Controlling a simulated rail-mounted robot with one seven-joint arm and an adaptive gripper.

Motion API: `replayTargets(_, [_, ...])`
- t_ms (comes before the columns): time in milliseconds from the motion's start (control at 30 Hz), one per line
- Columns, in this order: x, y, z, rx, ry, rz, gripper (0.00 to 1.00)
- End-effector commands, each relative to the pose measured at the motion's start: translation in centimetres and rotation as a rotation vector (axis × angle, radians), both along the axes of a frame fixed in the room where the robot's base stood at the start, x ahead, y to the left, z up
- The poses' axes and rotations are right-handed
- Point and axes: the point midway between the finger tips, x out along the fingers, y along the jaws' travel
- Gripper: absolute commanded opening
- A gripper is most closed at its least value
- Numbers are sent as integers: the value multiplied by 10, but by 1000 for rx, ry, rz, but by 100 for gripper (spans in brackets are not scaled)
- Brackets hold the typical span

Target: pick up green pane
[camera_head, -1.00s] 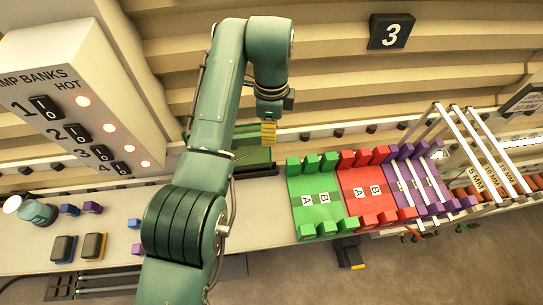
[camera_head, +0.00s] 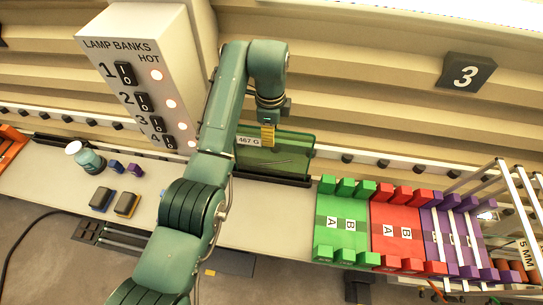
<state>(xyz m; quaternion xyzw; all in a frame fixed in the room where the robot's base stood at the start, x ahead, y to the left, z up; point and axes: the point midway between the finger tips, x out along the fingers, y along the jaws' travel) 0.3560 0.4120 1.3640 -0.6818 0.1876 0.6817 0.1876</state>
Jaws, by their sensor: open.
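The green pane (camera_head: 290,155) stands upright in a dark holder (camera_head: 273,180) at the back of the bench, just left of the green rack. It is see-through green, and a label reading "467 G" (camera_head: 249,141) shows at its upper left. My gripper (camera_head: 268,142) hangs from the arm in front of the pane's upper left part, with yellow fingers pointing down. The fingers overlap the pane in the picture; I cannot tell whether they touch it. The gripper is open.
Green (camera_head: 342,222), red (camera_head: 397,232) and purple (camera_head: 452,238) racks stand to the right. A lamp bank box (camera_head: 143,60) with switches is at the back left. A small bottle (camera_head: 85,156) and several small blocks sit on the left. The bench in front of the holder is clear.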

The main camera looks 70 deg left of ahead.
Motion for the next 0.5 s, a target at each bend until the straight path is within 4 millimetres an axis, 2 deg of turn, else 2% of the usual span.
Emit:
replayTargets(167, [1,-1,-15,-1,1,0,42])
replayTargets(267, [3,-2,-35,-2,1,0,42])
replayTargets(500, [3,-2,-53,1,-1,0,42])
